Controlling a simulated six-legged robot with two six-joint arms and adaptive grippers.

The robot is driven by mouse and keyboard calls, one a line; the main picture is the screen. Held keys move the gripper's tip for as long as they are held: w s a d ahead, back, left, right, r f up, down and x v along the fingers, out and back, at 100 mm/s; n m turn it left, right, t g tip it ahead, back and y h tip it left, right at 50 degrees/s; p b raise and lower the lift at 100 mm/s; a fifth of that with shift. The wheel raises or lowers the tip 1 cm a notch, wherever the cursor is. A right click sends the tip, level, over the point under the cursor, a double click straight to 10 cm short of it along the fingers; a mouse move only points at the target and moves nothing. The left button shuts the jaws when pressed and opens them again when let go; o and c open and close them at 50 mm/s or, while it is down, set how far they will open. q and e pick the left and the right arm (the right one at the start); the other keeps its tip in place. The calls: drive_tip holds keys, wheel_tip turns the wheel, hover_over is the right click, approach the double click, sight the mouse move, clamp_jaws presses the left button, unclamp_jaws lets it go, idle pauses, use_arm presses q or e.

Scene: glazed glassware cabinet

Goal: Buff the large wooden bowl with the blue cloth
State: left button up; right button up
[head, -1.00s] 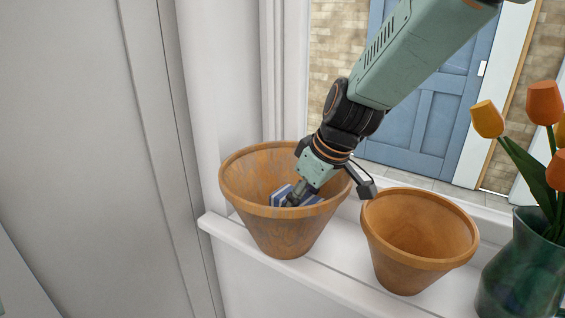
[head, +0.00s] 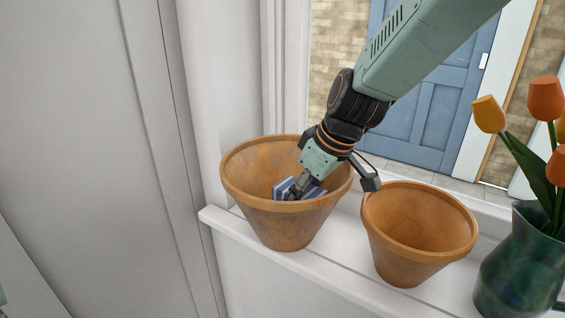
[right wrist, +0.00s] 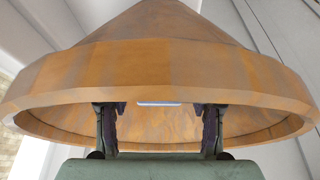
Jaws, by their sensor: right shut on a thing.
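The large wooden bowl (head: 285,225) stands on the white ledge at the left, orange-brown with greyish patches. In the right wrist view its rim and wall (right wrist: 165,65) fill most of the picture. My right gripper (head: 295,188) reaches down inside the bowl and is shut on the blue cloth (head: 281,187), which has pale stripes. In the right wrist view the gripper's fingers (right wrist: 160,125) are under the rim, and only a thin strip of the cloth (right wrist: 160,103) shows between them. I cannot tell whether the cloth touches the inner wall. My left gripper is not in view.
A smaller wooden bowl (head: 418,225) stands just right of the large one. A dark green jug (head: 520,265) with orange tulips is farther right. The white ledge (head: 335,275) has a narrow bare front strip. A window frame stands behind.

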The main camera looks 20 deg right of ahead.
drive_tip(key=shift+b+x, duration=1.05)
drive_tip(key=shift+x, duration=0.2)
drive_tip(key=shift+s+d+r+p, duration=0.1)
drive_tip(key=shift+r+p, duration=0.55)
drive_tip(key=shift+r, duration=0.1)
drive_tip(key=shift+p+v, duration=1.2)
drive_tip(key=shift+s+f+b, duration=0.1)
drive_tip(key=shift+f+b, duration=0.5)
drive_tip(key=shift+b+x, duration=1.3)
drive_tip(key=shift+x, duration=0.05)
drive_tip(key=shift+r, duration=0.1)
